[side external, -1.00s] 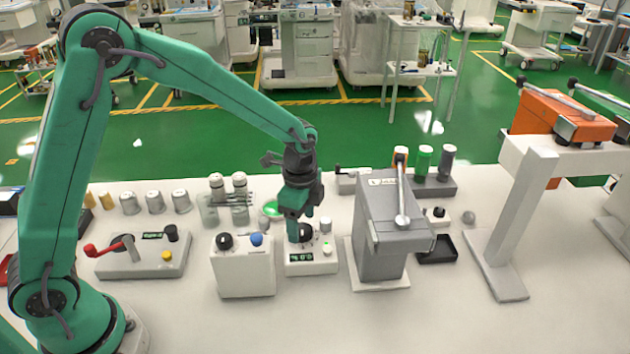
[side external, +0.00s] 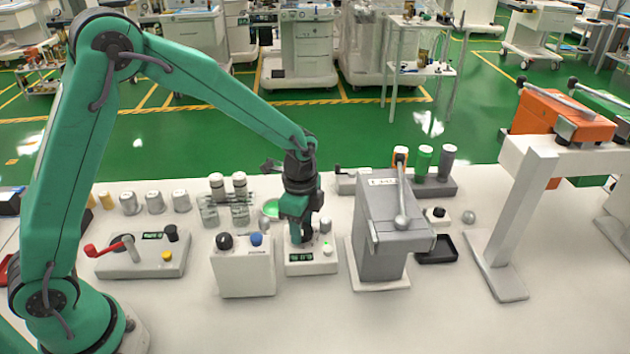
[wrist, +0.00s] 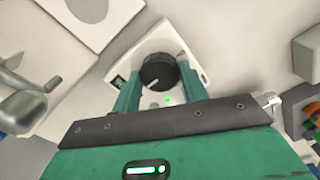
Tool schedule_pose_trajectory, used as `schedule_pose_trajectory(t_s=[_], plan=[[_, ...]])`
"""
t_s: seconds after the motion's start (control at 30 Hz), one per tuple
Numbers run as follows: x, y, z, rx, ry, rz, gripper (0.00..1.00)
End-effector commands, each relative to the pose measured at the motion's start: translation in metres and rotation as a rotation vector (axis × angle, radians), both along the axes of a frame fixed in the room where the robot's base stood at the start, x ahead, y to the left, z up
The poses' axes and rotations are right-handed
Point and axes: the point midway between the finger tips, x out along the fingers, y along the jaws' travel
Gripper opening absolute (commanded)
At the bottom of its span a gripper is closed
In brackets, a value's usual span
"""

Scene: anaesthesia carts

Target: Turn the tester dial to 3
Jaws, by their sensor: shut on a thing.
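The tester (side external: 312,264) is a small white box with a green-lit display (side external: 300,256) on its front. Its black dial (wrist: 159,71) has a pale pointer mark, seen in the wrist view between my two green fingers. My gripper (side external: 301,236) points down over the tester and is shut on the dial. In the side view my fingers largely hide the dial. A small green light shows on the tester in the wrist view (wrist: 168,101). The display digits are too small to read surely.
A white box (side external: 243,268) with a black knob and a blue button stands close on the left. A tall grey lever unit (side external: 385,235) stands close on the right. A crank box (side external: 142,258) with a red handle is farther left. The table front is clear.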

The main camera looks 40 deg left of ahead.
Motion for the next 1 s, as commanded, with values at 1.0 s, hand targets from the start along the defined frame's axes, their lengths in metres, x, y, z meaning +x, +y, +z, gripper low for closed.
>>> schedule_pose_trajectory(t_s=[1.0], plan=[[-0.0002, -0.0004, 0.0012, 0.000, 0.000, 0.707, 0.20]])
